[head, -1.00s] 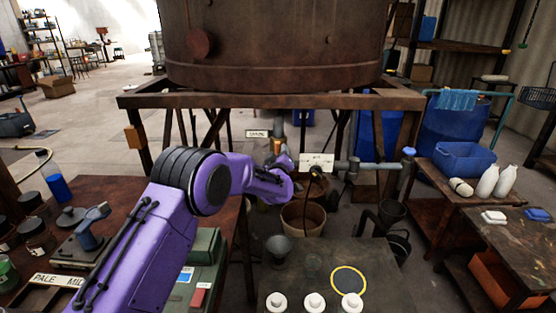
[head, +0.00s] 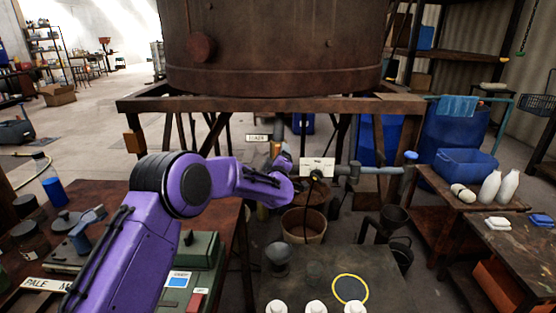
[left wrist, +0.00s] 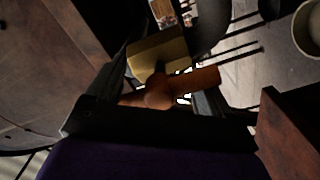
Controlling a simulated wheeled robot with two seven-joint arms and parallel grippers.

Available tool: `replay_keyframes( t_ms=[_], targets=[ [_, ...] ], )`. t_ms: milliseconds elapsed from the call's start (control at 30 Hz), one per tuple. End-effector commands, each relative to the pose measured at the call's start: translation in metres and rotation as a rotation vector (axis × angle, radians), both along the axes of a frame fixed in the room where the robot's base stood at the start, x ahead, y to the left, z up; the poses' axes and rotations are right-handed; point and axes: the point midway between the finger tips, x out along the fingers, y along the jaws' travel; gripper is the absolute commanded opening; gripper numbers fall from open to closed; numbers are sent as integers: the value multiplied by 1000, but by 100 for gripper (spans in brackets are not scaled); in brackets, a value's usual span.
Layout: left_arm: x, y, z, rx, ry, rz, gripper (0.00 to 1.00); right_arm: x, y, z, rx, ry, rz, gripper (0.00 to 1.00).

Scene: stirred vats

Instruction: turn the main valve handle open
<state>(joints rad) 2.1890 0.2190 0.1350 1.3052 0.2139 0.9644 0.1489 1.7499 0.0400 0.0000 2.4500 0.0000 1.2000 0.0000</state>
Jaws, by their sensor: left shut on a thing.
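The main valve handle (left wrist: 200,80) is an orange-brown bar that shows in the left wrist view, lying across the gap between my fingers. It sits against a brass valve body (left wrist: 160,52). My left gripper (left wrist: 165,86) is shut on the handle, with a dark finger on each side of it. In the head view my left gripper (head: 282,163) is small and dark at the valve under the vat (head: 275,45), and the handle is mostly hidden there by my purple arm. My right gripper is not in view.
A white label plate (head: 317,167) and a grey pipe (head: 380,169) lie just right of my gripper. The vat's rusty frame beam (head: 270,103) runs above. A bucket (head: 303,226) stands below. A brown workbench (head: 60,205) is at left, a low dark table (head: 385,290) in front.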

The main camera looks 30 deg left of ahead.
Motion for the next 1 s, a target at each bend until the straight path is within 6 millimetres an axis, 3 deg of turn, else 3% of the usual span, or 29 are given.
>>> replay_keyframes(
  t_ms=[133,167,200,567,1000],
  targets=[
    [0,-1,-1,-21,-7,3,50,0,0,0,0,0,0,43],
    [0,-1,-1,-21,-8,2,84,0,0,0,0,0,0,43],
    [0,-1,-1,-21,-7,2,97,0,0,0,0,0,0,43],
    [-4,-3,0,-12,-5,-1,98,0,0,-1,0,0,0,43],
    [-84,-42,-1,-14,-5,-1,98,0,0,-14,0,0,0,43]
  ],
)
